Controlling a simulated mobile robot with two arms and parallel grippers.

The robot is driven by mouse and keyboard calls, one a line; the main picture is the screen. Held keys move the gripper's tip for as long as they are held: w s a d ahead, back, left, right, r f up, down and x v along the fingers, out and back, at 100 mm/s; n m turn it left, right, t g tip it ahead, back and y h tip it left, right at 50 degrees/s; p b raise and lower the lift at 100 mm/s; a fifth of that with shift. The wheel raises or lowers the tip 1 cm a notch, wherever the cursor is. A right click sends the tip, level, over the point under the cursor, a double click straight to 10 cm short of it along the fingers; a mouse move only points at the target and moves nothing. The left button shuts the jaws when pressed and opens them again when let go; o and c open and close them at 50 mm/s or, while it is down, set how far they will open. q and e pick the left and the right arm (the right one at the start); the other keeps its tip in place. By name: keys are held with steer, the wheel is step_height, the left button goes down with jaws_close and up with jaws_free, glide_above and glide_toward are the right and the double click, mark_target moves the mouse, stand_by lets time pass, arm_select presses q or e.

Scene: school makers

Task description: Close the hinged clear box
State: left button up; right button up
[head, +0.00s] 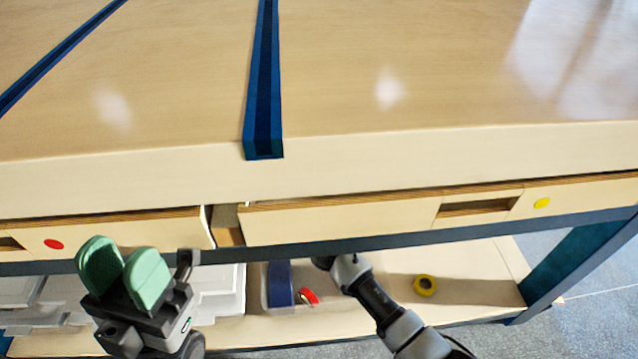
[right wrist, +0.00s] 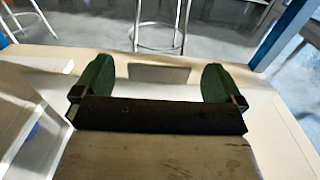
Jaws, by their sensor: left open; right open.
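A box with see-through sides and blue in it (head: 281,284), which looks like the clear box, stands on the lower shelf under the table. The table edge hides its top and back, so I cannot tell how its lid stands. My right arm reaches under the table just right of it, its hand hidden there in the head view. In the right wrist view my right gripper (right wrist: 157,88) is open and empty, its green fingers wide apart. A pale, see-through surface with some blue shows at that view's left edge. My left gripper (head: 124,268) is open and empty before the table front.
The lower shelf (head: 480,290) also holds a red roll (head: 309,296), a yellow roll (head: 425,285) and white trays (head: 218,285) at left. Drawer fronts (head: 340,221) and a dark rail hang above the shelf. The tabletop (head: 420,70) is clear except for blue strips. Stools (right wrist: 160,25) stand beyond.

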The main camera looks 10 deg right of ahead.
steer(key=shift+w, duration=0.75)
